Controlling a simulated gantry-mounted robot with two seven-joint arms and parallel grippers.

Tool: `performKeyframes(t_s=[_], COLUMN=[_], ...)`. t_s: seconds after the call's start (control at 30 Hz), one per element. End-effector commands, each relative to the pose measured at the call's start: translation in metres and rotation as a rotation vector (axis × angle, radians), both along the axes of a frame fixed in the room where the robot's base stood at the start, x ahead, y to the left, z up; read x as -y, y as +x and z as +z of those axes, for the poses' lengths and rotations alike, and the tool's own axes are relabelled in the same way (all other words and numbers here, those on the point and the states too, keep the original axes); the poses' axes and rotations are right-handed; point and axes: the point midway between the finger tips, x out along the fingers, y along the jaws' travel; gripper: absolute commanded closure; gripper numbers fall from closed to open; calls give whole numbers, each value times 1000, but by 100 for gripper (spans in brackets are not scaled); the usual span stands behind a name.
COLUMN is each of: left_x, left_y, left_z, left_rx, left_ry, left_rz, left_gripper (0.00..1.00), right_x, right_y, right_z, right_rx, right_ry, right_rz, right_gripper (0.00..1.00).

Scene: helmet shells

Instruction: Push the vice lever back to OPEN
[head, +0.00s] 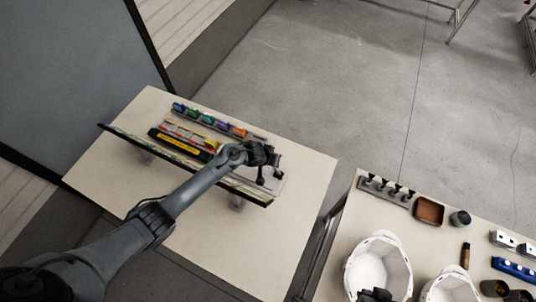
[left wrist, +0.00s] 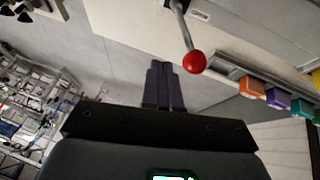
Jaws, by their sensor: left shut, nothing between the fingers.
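The vice lever (left wrist: 181,22) is a thin metal rod with a red ball knob (left wrist: 195,62), clear in the left wrist view. The knob is at the rod's lower end in that picture. My left gripper (left wrist: 164,68) is shut and empty, its fingertips a little left of the knob with a visible gap. In the head view my left gripper (head: 267,175) is over the right end of the fixture on the left table (head: 285,225). The lever cannot be made out there. A dark shape at the bottom edge may be my right gripper (head: 375,295); its jaws are unclear.
Coloured bins (head: 208,119) and a yellow-black strip (head: 186,145) lie along the fixture, left of my gripper. The right table (head: 350,205) holds white helmet shells (head: 381,262), a brown tray (head: 429,211) and small parts. A floor gap separates the tables.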

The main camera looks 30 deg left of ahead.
Motion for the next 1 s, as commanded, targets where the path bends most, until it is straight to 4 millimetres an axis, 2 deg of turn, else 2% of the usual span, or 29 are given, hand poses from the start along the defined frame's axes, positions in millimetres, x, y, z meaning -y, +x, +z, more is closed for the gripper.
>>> performKeyframes(t_s=[0.03,0.5,0.7,1.0], left_x=[1,-17,-20,-20], left_y=[-3,-40,-46,-47], left_z=[10,75,86,88], left_rx=[1,3,2,2], left_ry=[-1,-3,-2,-2], left_rz=[0,-2,-2,-2], left_gripper=[100,100,100,100], right_x=[0,1,0,-1], right_y=[0,0,0,0], right_z=[8,14,16,16], right_rx=[1,-1,0,1], right_ry=[0,-3,0,3], right_rz=[0,2,0,-2], right_gripper=[100,100,100,100])
